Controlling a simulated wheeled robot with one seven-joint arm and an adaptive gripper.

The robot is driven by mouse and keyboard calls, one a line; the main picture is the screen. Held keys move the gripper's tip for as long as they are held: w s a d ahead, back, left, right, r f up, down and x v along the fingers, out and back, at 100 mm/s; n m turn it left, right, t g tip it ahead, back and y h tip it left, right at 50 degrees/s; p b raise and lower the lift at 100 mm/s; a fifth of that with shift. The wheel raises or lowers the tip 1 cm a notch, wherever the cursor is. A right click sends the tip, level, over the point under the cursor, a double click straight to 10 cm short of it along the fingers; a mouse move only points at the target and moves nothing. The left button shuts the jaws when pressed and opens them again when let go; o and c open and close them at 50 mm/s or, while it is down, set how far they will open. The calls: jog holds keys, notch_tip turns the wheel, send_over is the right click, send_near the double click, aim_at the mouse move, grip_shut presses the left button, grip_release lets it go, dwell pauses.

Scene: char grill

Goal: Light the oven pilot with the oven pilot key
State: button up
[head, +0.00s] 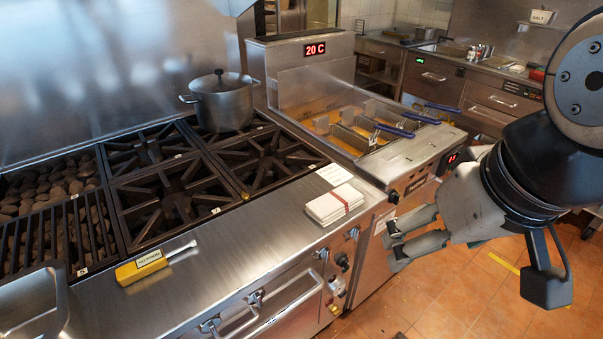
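A yellow-handled tool (141,267) with a dark-lettered label and a thin metal shaft lies on the steel front ledge of the range. The label is too small to read surely, so I cannot confirm that it is the oven pilot key. The oven front (300,291) is below the ledge, with a long bar handle (287,307), knobs (342,262) and a small yellow tag (335,309). The pilot opening cannot be made out. My gripper (391,248) is open and empty, in front of the fryer's lower panel, to the right of the tool and oven.
Folded white towels (334,204) and a white card (334,175) lie on the ledge's right end. A steel pot (221,101) stands on a back burner. A metal pan (35,306) is at lower left. Fryer baskets (374,129) have blue handles jutting out.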

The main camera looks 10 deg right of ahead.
grip_shut()
dwell(1.3)
